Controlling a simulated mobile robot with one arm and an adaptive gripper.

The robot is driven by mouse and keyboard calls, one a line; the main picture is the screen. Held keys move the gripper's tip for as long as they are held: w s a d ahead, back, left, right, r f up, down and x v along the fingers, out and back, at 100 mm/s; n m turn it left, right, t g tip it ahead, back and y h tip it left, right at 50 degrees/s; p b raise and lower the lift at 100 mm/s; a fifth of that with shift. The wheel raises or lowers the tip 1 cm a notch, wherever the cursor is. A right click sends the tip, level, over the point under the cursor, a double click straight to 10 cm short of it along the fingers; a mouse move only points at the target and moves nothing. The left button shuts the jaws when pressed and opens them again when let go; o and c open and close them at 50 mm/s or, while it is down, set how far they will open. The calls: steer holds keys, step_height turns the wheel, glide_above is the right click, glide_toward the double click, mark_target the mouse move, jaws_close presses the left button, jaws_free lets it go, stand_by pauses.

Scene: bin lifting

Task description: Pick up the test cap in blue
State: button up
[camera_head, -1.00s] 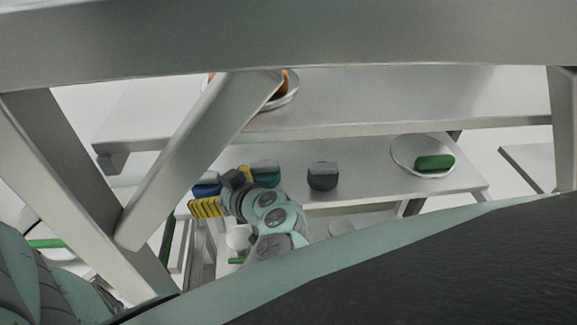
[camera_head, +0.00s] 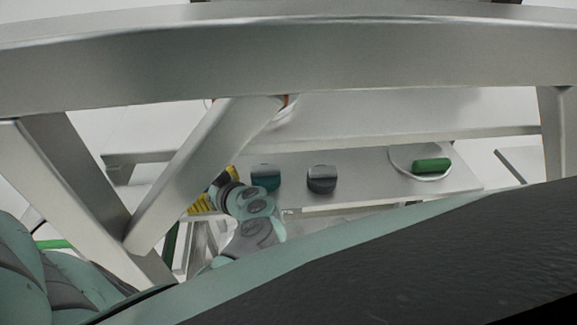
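My gripper (camera_head: 216,187) reaches the left end of the shelf, its ribbed yellow fingers spread apart. The blue test cap is mostly or wholly hidden behind my gripper and the slanted beam, so I cannot tell whether the fingers touch it. The earlier frame shows it there, at the left end of the cap row. A teal cap (camera_head: 265,179) with a grey top stands just right of my gripper. A dark grey cap (camera_head: 321,181) stands further right.
A white plate (camera_head: 399,159) with a green piece (camera_head: 431,166) on it sits at the shelf's right. A slanted metal beam (camera_head: 197,170) crosses the view left of my gripper. A thick crossbar (camera_head: 300,60) spans the top. Bare shelf (camera_head: 365,181) lies between the dark cap and plate.

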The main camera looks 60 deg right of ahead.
mark_target(206, 179)
steer(key=c, duration=1.1)
steer(key=shift+o, duration=0.2)
steer(key=shift+r, duration=0.15)
steer(key=shift+r+b, duration=3)
steer(key=shift+r, duration=1.9)
